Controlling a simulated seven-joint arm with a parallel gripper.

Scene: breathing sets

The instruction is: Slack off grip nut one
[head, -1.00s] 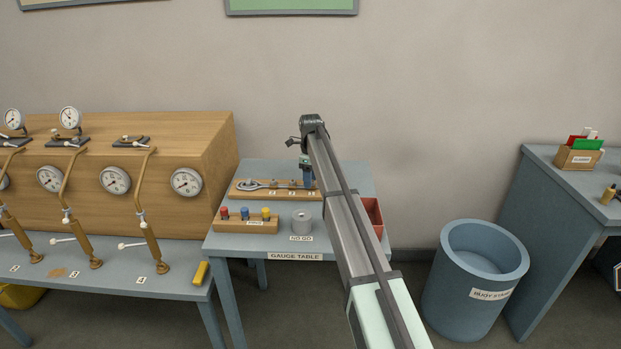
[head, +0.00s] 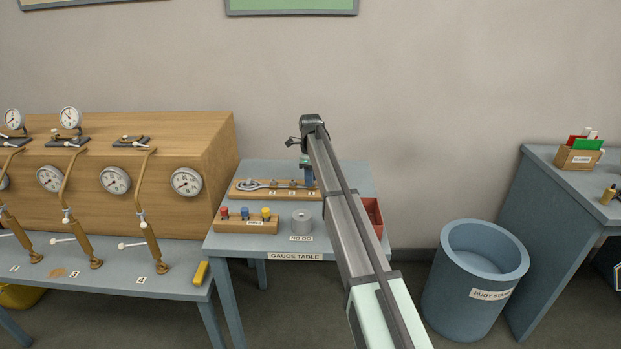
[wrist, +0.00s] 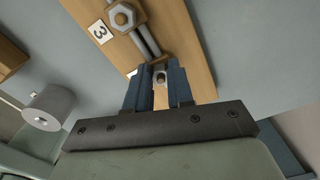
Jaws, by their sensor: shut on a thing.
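A wooden board (head: 245,194) lies on the gauge table, carrying a metal gauge assembly with a ring (head: 248,184) at its left end and several nuts along a rod. In the wrist view, a hex nut (wrist: 123,16) stands beside a tag (wrist: 100,32) that looks like a 3. My gripper (wrist: 160,82) points down over the board's right part, its blue fingers shut on a small grey metal nut (wrist: 160,77) at the rod's end. It also shows in the head view (head: 307,181). The fingers hide most of this nut, and the tag beside it is mostly covered, so I cannot read its number.
A plug rack (head: 246,226) with red, blue and yellow tops and a grey cylinder (head: 302,222) stand at the table's front. A red bin (head: 373,214) is right of my arm. A wooden gauge cabinet (head: 170,140) stands left, and a blue tub (head: 474,280) on the floor right.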

